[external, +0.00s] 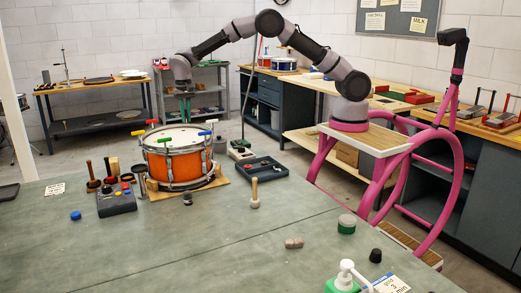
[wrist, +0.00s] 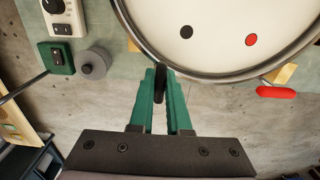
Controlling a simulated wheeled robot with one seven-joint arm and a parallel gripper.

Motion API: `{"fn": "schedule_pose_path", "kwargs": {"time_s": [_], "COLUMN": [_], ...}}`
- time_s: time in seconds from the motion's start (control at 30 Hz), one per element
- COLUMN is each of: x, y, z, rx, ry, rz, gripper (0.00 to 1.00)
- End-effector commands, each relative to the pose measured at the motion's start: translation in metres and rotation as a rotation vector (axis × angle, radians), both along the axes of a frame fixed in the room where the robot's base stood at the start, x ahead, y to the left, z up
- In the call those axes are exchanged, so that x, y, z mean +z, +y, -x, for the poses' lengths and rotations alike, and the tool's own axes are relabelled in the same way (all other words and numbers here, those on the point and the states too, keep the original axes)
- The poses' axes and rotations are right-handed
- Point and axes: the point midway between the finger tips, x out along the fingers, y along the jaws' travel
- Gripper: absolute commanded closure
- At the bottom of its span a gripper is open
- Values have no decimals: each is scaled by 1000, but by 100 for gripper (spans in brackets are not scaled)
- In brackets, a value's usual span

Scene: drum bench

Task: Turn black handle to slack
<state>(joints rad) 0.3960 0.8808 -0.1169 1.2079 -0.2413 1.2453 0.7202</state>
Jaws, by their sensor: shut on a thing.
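The orange drum (external: 172,166) stands on a wooden board on the bench, with coloured T-handles around its rim. In the wrist view its white head (wrist: 210,35) carries a black dot and a red dot near the rim. My gripper (wrist: 160,85) has its green fingers shut on the black handle (wrist: 160,76) just outside the rim. The handle's lower part is hidden between the fingers. In the external view my gripper (external: 185,110) reaches down at the drum's far side, and the black handle cannot be made out there.
A red handle (wrist: 275,92) sits along the rim to the right in the wrist view. A grey round knob (wrist: 94,63) and a green switch box (wrist: 57,58) lie to the left. A dark tray (external: 262,168) and a wooden-handled tool (external: 254,193) stand right of the drum.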

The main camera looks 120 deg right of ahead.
Motion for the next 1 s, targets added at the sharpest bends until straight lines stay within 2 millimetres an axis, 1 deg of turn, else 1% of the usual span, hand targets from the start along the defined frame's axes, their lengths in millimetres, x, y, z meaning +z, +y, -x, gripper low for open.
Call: {"fn": "schedule_pose_path", "kwargs": {"time_s": [1.0], "x": [1], "y": [-1], "z": [0], "rx": [966], "ry": [-1], "rz": [2], "gripper": [100]}}
